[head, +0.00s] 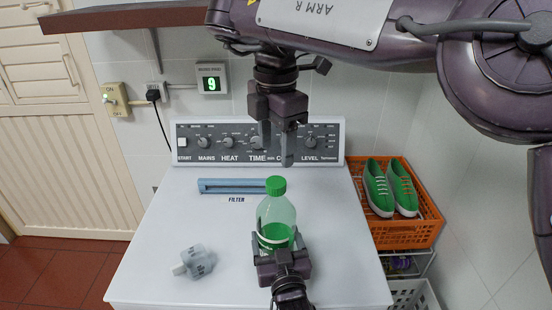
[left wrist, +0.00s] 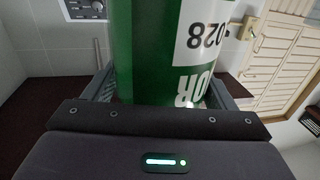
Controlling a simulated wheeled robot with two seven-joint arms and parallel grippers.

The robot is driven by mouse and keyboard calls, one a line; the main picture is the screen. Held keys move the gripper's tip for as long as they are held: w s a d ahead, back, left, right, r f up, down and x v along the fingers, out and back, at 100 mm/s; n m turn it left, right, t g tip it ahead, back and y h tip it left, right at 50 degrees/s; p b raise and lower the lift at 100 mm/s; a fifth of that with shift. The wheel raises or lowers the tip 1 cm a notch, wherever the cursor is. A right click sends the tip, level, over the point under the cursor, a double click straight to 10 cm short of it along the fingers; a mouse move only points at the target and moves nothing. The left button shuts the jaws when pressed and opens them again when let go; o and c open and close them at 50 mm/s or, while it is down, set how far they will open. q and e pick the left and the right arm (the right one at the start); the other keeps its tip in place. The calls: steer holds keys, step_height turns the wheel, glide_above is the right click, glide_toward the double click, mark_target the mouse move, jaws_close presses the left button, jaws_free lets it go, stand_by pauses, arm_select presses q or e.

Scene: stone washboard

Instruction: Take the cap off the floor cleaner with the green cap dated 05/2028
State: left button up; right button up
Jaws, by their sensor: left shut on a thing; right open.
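The floor cleaner is a clear bottle with green liquid (head: 277,212), upright on the white machine top, with its green cap (head: 275,185) on. My left gripper (head: 280,250) is shut around the lower part of the bottle. In the left wrist view the bottle's green side (left wrist: 150,50) fills the space between the fingers, and its label shows "028" and "OR"; the rest of the date is out of sight. My right gripper (head: 276,145) is open and empty, pointing down above and behind the cap, apart from it.
A small grey-white object (head: 196,262) lies on the machine top (head: 150,235) at the left. A blue filter strip (head: 228,186) lies behind the bottle. The control panel (head: 255,143) rises at the back. An orange crate (head: 405,232) with green shoes stands at the right.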

mark_target(276, 182)
steer(key=m, duration=1.2)
steer(key=shift+m, duration=0.4)
steer(key=m, duration=1.1)
steer(key=shift+f+m, duration=0.4)
steer(key=shift+f, duration=3.6)
steer(key=shift+c, duration=0.2)
